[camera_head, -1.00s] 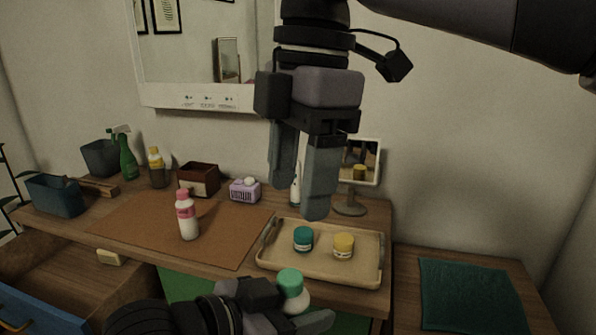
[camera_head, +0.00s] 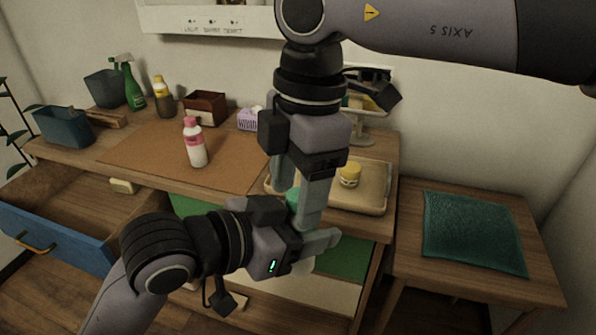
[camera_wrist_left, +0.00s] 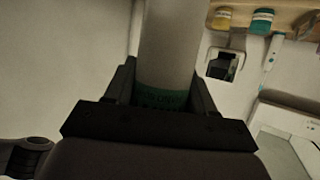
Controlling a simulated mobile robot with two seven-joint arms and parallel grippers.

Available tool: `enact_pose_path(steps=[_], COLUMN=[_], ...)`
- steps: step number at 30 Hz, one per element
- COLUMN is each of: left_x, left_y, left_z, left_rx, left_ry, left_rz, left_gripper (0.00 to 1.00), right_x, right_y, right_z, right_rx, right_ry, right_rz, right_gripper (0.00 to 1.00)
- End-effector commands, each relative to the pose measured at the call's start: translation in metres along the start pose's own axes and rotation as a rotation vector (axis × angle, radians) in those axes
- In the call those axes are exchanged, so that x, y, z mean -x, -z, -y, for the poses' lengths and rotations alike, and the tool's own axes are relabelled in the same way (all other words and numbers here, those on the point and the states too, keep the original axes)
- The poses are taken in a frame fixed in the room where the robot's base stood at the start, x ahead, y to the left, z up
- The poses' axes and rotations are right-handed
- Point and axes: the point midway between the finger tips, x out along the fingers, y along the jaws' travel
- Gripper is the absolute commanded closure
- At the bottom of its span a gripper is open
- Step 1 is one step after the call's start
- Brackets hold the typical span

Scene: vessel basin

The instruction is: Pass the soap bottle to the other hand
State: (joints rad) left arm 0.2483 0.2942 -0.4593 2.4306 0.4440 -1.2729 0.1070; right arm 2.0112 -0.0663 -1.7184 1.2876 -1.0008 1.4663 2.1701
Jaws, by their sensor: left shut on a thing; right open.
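The soap bottle (camera_head: 300,264), white with a green cap (camera_head: 292,196), is in my left gripper (camera_head: 310,243), which is shut on it in front of the desk. Fingers of both grippers hide much of the bottle in the head view. In the left wrist view, a pale cylinder with a green band (camera_wrist_left: 165,98), apparently the bottle, sits between the left fingers. My right gripper (camera_head: 298,200) points down from above, open, with its fingertips around the height of the green cap. I cannot tell whether they touch the bottle.
A pink-capped bottle (camera_head: 195,147) stands on the brown mat (camera_head: 130,155). An open drawer (camera_head: 62,215) juts out at left. A side table with a green cloth (camera_head: 470,230) stands at right.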

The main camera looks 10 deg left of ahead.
Motion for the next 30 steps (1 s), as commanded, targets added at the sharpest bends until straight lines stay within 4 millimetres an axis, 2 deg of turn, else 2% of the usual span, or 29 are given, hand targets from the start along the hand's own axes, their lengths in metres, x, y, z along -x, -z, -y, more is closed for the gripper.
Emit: enact_pose_path(steps=[4, 5, 9, 10, 11, 12, 13, 15, 25, 28, 30], left_x=[0.0, 0.0, 0.0, 0.0, 0.0, 0.0, 0.0, 0.0, 0.001, 0.003, 0.008], left_y=[0.001, 0.001, 0.001, 0.001, 0.001, 0.001, 0.001, 0.001, -0.003, -0.019, -0.038], left_z=[0.0, 0.0, 0.0, 0.0, -0.001, -0.001, -0.001, -0.001, 0.0, 0.003, 0.006], left_rx=[0.0, 0.0, -0.001, -0.001, -0.001, -0.001, -0.001, -0.001, 0.009, 0.054, 0.109], left_ry=[0.0, 0.0, 0.0, -0.001, -0.001, -0.002, -0.003, -0.003, -0.002, -0.01, -0.02], left_rz=[-0.002, -0.002, -0.002, -0.002, -0.002, -0.002, -0.002, -0.002, 0.01, 0.06, 0.119], left_gripper=[0.83, 0.83, 0.83, 0.83, 0.83, 0.83, 0.39, 0.16, 0.16, 0.16, 0.16], right_x=[0.0, 0.0, 0.0, 0.0, 0.0, 0.0, 0.001, 0.001, 0.001, 0.001, 0.001], right_y=[0.0, 0.0, 0.0, 0.0, 0.0, 0.0, 0.0, 0.0, 0.0, 0.0, 0.0], right_z=[0.0, 0.0, 0.0, 0.0, 0.0, 0.0, -0.001, -0.001, 0.0, 0.0, 0.0], right_rx=[0.0, 0.0, 0.0, 0.0, 0.0, 0.0, 0.0, 0.0, 0.001, 0.001, 0.001], right_ry=[0.0, 0.0, 0.0, 0.0, -0.001, -0.001, -0.003, -0.003, -0.001, -0.001, -0.001], right_rz=[0.0, 0.0, -0.001, -0.001, -0.001, -0.001, -0.001, -0.001, -0.001, -0.001, -0.001], right_gripper=[0.38, 0.41, 0.87, 0.97, 1.0, 1.0, 1.0, 1.0, 1.0, 1.0, 1.0])
